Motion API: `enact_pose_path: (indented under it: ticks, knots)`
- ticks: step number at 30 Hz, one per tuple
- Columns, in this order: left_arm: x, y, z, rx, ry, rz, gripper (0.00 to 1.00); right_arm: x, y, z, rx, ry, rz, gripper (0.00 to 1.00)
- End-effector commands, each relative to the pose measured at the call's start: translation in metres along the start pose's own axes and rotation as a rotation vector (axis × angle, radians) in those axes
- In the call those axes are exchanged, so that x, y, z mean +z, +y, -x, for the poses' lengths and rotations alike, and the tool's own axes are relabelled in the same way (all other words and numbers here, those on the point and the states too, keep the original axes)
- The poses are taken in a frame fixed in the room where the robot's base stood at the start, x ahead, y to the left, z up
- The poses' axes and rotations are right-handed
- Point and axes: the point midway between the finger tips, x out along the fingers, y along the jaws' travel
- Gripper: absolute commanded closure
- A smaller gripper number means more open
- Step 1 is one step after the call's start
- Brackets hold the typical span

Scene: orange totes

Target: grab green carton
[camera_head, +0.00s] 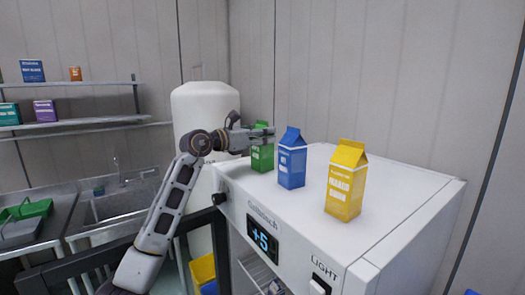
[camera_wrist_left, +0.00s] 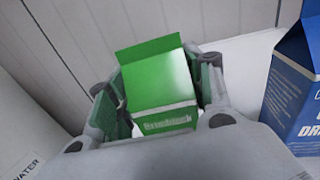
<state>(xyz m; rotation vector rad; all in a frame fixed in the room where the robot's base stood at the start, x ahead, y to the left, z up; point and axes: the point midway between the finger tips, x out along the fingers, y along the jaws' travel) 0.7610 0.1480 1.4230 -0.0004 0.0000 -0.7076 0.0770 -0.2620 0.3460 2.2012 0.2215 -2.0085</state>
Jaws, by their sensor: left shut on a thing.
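The green carton (camera_head: 262,158) stands upright on the white top of the fridge, at the left end of a row of cartons. My left gripper (camera_head: 262,133) reaches in from the left at the carton's upper part and hides some of it. In the left wrist view the green carton (camera_wrist_left: 160,82) sits between the two fingers of my left gripper (camera_wrist_left: 162,100), which are shut on its sides. I cannot tell whether it is lifted off the surface. My right gripper is not in view.
A blue carton (camera_head: 292,160) stands close to the right of the green one and also shows in the wrist view (camera_wrist_left: 296,95). A yellow carton (camera_head: 346,182) stands further right. A white tank (camera_head: 200,105) is behind my left arm. The fridge top (camera_head: 405,185) is clear at right.

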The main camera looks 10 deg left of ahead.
Motion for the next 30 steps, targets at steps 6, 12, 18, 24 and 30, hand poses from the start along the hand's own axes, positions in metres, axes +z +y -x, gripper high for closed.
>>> enact_pose_path:
  ticks: [6, 12, 18, 24, 30]
  knots:
    - [0.002, 0.0, 0.001, 0.0, -0.003, -0.001, 1.0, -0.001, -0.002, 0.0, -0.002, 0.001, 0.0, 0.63]
    - [0.007, 0.0, 0.0, 0.0, -0.004, -0.002, 1.0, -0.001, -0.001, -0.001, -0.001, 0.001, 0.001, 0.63]
    - [0.019, 0.0, 0.001, 0.0, -0.005, -0.003, 1.0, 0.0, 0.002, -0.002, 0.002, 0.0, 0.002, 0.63]
    - [0.038, 0.0, 0.001, 0.001, -0.005, -0.003, 1.0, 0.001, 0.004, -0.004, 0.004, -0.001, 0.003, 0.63]
    - [0.06, 0.0, 0.001, 0.002, -0.005, -0.003, 1.0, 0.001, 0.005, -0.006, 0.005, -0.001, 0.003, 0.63]
